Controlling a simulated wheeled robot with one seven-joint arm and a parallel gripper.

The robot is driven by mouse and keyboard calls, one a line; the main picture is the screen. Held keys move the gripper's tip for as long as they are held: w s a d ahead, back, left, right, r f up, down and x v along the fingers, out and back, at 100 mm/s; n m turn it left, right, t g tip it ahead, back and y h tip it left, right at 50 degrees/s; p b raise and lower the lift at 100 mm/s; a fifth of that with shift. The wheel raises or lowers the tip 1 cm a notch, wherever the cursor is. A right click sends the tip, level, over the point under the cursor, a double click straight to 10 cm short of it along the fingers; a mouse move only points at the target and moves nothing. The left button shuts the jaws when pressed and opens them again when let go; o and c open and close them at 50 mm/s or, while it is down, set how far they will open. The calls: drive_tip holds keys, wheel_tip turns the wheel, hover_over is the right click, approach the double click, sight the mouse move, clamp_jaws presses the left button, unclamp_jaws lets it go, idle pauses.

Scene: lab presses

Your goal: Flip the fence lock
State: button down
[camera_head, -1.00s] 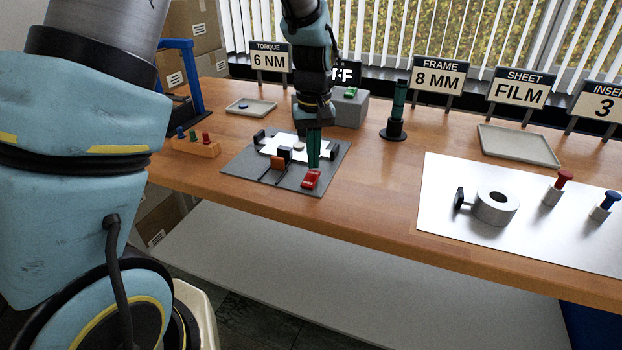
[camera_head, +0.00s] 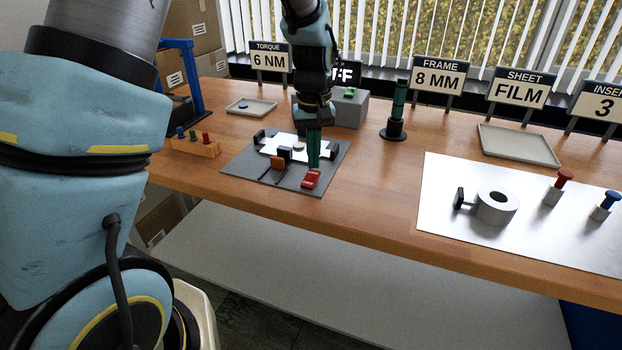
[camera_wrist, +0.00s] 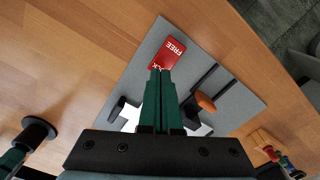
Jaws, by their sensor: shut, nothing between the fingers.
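The fence lock is a small red block (camera_head: 311,180) at the front right corner of a grey plate (camera_head: 238,166). In the wrist view the red lock (camera_wrist: 174,46) shows the word FREE at its far end and the letters CK near my fingertips. My gripper (camera_head: 313,166) has green fingers pointing down, shut and empty. In the wrist view the fingertips (camera_wrist: 160,73) are at the near edge of the lock; I cannot tell if they touch it. The fingers hide part of the lock's near end.
A white sheet (camera_head: 283,142), dark end blocks and an orange-handled part (camera_head: 278,163) sit on the plate beside the lock. An orange rack (camera_head: 196,148) stands left, a dark green post (camera_head: 397,112) right. Bare wooden bench lies right of the plate.

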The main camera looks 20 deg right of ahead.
sight(313, 173)
drive_tip(key=shift+f+b, duration=0.55)
drive_tip(key=shift+f, duration=0.4)
idle(0.5)
wheel_tip(313, 173, up, 7)
drive_tip(key=p, duration=0.6)
idle(0.5)
drive_tip(key=s+a+r, duration=0.2)
drive_tip(key=a, duration=1.3)
drive_tip(key=s+a+r+n+t, duration=0.1)
drive_tip(key=s+a+r, duration=0.1)
drive_tip(key=a, duration=1.3)
drive_tip(key=shift+t, duration=0.3)
